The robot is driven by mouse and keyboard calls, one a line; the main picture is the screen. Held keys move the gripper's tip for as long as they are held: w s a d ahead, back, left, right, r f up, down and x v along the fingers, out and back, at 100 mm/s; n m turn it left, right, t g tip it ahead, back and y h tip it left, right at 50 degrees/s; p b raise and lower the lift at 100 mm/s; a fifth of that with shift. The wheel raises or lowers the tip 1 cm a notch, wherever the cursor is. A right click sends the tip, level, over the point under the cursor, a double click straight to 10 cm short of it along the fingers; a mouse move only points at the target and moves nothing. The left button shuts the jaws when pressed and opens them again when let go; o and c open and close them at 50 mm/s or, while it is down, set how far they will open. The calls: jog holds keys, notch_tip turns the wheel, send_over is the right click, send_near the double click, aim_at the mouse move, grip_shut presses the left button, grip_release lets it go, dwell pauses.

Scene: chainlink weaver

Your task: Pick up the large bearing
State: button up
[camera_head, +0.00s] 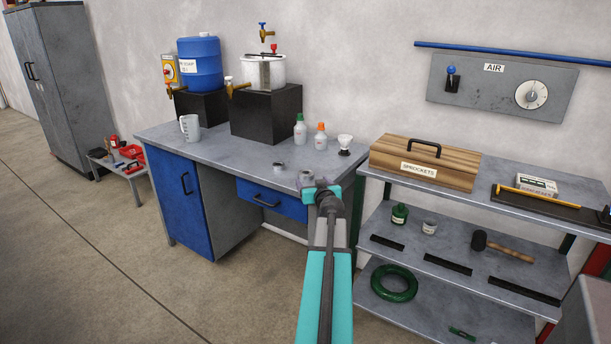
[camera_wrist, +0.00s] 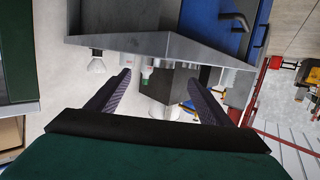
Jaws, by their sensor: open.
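I cannot make out a bearing there.
Two small bottles (camera_head: 300,130) (camera_head: 320,137) and a white-topped item (camera_head: 345,145) stand behind on the bench. A blue drawer (camera_head: 272,199) is below. A shelf unit (camera_head: 460,183) with a wooden sprockets box (camera_head: 425,164) stands to the right.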

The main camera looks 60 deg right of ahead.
aim_at(306, 173)
jog(key=shift+p+x, duration=0.35)
jog(key=shift+x, duration=1.55)
jog(key=shift+w+d, duration=0.1)
jog(key=shift+w, duration=0.05)
jog(key=shift+p+x, duration=0.85)
jog(key=shift+x, duration=1.6)
jog(key=shift+d+r, duration=0.1)
jog(key=c, duration=1.2)
jog(key=shift+r, duration=0.15)
